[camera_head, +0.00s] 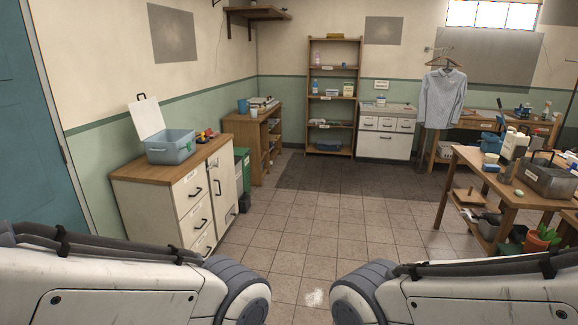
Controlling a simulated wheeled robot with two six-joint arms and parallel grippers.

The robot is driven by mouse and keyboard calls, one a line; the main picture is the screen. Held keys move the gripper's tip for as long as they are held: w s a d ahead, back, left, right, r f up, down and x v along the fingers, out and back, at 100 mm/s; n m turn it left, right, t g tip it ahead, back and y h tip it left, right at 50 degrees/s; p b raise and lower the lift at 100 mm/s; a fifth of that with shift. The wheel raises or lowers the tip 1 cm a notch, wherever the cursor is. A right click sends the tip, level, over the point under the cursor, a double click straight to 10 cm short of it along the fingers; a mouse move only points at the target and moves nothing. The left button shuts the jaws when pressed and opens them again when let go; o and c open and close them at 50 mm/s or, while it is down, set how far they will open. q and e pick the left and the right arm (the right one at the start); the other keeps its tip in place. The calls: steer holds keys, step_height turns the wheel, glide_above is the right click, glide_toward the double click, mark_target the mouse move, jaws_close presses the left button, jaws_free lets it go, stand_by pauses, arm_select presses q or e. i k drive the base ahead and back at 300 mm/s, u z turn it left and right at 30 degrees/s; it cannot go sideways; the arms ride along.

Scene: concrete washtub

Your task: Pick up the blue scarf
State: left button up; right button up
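I cannot make out a blue scarf for sure. A small blue item (491,142) shows at the left end of the right-hand workbench, too small to tell whether it is cloth. Another blue object (242,106) stands on the wooden cabinet at the back left. A light blue shirt (441,97) hangs on a hanger by the back wall. My two arms come in at the bottom left and bottom right, but neither gripper is in view.
A white-fronted cabinet (178,211) at left carries an open blue-grey box (170,150). A wooden shelf unit (331,65) and a white sink cabinet (385,145) stand at the back. A cluttered table (500,189) is at right. The tiled floor (330,220) between is clear.

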mark_target(200, 141)
steer(key=z, duration=0.35)
steer(key=i, duration=4)
steer(key=u, duration=0.6)
steer(key=i, duration=1.4)
steer(key=u, duration=1.65)
steer(key=i, duration=1.25)
steer(key=u, duration=0.75)
